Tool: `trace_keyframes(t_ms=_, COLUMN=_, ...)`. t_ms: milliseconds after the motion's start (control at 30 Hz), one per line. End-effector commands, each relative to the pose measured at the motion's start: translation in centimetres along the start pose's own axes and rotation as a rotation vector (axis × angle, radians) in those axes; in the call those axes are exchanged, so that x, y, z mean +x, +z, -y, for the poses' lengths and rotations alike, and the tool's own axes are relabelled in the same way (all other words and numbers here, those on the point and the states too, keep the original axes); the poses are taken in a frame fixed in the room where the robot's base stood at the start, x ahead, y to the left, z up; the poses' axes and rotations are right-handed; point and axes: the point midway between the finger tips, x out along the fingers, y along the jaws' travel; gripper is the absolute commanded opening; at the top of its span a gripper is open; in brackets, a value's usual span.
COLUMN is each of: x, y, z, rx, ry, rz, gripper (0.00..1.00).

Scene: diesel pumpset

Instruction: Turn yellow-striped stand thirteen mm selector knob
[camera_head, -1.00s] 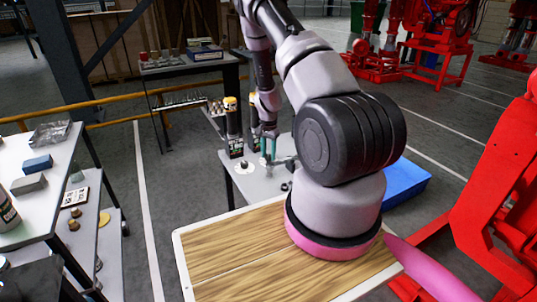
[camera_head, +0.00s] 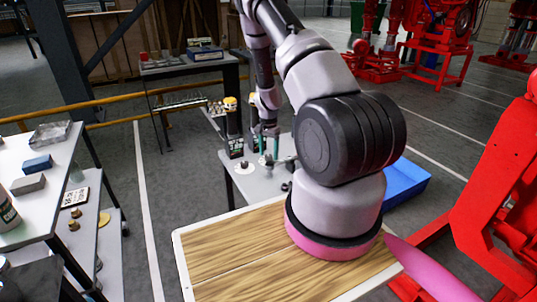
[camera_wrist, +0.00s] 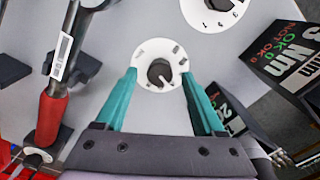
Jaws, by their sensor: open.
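My gripper (camera_wrist: 159,77) is open, its two teal fingers pointing at a small dark selector knob (camera_wrist: 158,73) on a white marked dial. The fingertips lie to either side of the knob; I cannot tell whether they touch it. In the head view my gripper (camera_head: 269,146) is low over the small grey table. A second white dial (camera_wrist: 216,22) with a dark knob shows at the wrist view's top. I cannot read thirteen mm on either dial, nor tell which stand is striped.
Two dark display boxes (camera_wrist: 286,60) (camera_wrist: 228,112) stand to the right in the wrist view. A red-handled tool (camera_wrist: 52,115) lies at the left.

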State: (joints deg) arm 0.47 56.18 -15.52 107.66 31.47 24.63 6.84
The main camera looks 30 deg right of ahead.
Motion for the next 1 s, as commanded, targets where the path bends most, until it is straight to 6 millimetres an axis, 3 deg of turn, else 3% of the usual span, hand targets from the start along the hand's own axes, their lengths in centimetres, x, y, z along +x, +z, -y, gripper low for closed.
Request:
trace_keyframes(t_ms=300, x=-6.2, y=0.0, z=0.1, rx=-0.003, ry=-0.003, rz=-0.003, gripper=0.71)
trace_keyframes(t_ms=500, x=-9.1, y=0.0, z=0.1, rx=0.000, ry=-0.002, rz=-0.001, gripper=0.71)
trace_keyframes(t_ms=1000, x=-10.0, y=0.0, z=0.0, rx=0.000, ry=0.000, rz=0.001, gripper=0.71)
